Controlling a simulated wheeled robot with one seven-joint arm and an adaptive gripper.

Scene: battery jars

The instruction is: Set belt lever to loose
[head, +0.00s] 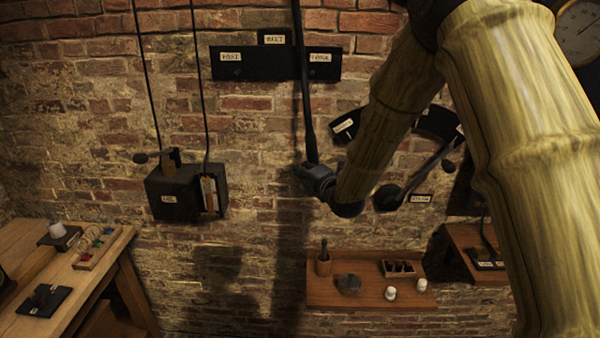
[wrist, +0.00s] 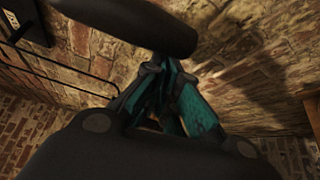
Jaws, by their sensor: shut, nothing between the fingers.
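A long dark rod (head: 304,90), which looks like the belt lever, hangs down the brick wall in front of a black label board (head: 265,66). The board has a top label that seems to read BELT and one label on each side, too small to read surely. The rod crosses the board between its middle and right label. My gripper (head: 308,174) is at the rod's lower end, its fingers shut and empty. In the wrist view the teal fingers (wrist: 160,85) are closed just under a thick dark bar (wrist: 130,27), likely the rod's lower end. I cannot tell whether they touch.
A black box (head: 172,196) with cords hangs on the wall at left. A second lever (head: 425,172) with labels is right of my arm. A wooden shelf (head: 330,292) with small jars is below, a workbench (head: 95,262) at lower left. The wall between is clear.

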